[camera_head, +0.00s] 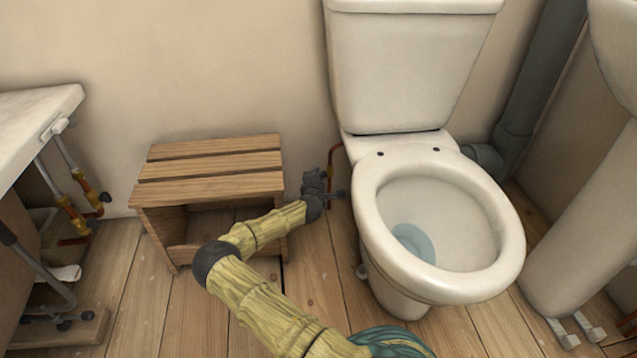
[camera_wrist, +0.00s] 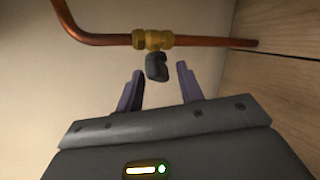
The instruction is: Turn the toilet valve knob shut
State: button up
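The toilet valve shows in the wrist view as a brass body (camera_wrist: 153,40) on a copper pipe (camera_wrist: 95,39). Its dark grey knob (camera_wrist: 157,67) points toward my gripper. My gripper (camera_wrist: 160,82) is open, with its two purple-grey fingers spread to either side of the knob's near end. The fingertips do not appear to touch the knob, and nothing is held. In the head view my gripper (camera_head: 328,186) is low by the wall, between the wooden stool and the toilet (camera_head: 420,140). There my wrist hides the knob, and only a bit of copper pipe (camera_head: 332,158) shows.
A slatted wooden stool (camera_head: 210,172) stands left of my forearm, close to it. The toilet bowl (camera_head: 445,285) is close on the right. A basin pedestal (camera_head: 585,220) stands further right. A counter (camera_head: 35,115) with pipes below is at left. Bare floorboards (camera_head: 315,280) lie between stool and toilet.

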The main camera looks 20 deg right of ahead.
grip_shut()
dwell(0.3)
jog(key=shift+f+m+t+h, duration=0.15)
jog(key=shift+m+t+h, duration=0.45)
jog(key=shift+m+t, duration=1.2)
